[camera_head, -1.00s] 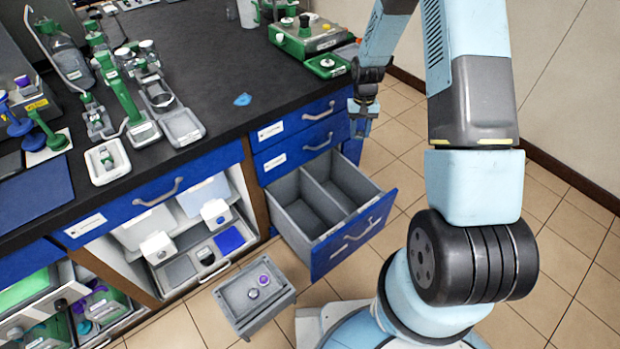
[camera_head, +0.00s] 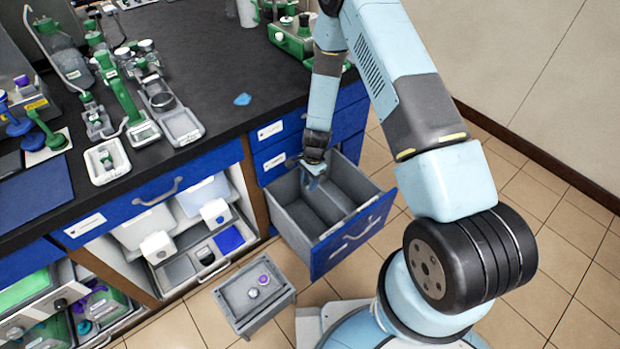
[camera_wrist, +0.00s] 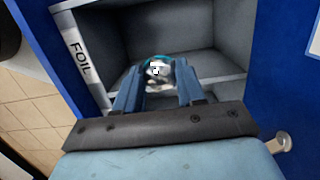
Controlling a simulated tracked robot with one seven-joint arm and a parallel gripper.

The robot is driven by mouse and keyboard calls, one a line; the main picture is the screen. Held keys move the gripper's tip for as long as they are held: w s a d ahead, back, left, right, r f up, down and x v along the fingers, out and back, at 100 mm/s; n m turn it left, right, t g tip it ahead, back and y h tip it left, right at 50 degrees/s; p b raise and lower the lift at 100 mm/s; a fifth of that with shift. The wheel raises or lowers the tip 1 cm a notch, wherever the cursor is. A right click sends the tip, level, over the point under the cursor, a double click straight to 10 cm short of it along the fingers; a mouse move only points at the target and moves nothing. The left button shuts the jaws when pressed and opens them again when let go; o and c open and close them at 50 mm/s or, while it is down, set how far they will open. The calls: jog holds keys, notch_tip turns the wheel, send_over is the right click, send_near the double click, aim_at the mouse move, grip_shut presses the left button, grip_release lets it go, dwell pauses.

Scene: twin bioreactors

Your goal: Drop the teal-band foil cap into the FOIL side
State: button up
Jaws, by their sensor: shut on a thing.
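The teal-band foil cap (camera_wrist: 158,70) is silvery with a teal rim and shows between my fingertips in the wrist view. My gripper (camera_wrist: 158,88) is shut on it. In the head view my gripper (camera_head: 313,180) points down over the open drawer (camera_head: 340,248), near its back and close to the divider. The drawer has two empty-looking compartments. In the wrist view a label reading FOIL (camera_wrist: 80,58) is on the drawer's edge, at the left. The cap is too small to make out in the head view.
Two shut blue drawers with labels (camera_head: 272,130) are above the open one, close to my arm. A small grey stand (camera_head: 240,312) with a purple-topped item is on the floor in front. A small blue piece (camera_head: 242,99) lies on the black bench.

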jog(key=shift+f, duration=2.15)
jog(key=o, duration=1.1)
notch_tip(320, 180, up, 14)
jog(key=w+d, duration=0.1)
jog(key=shift+w+d+f, duration=0.15)
jog(key=shift+d+f, duration=0.1)
jog(key=shift+d, duration=0.15)
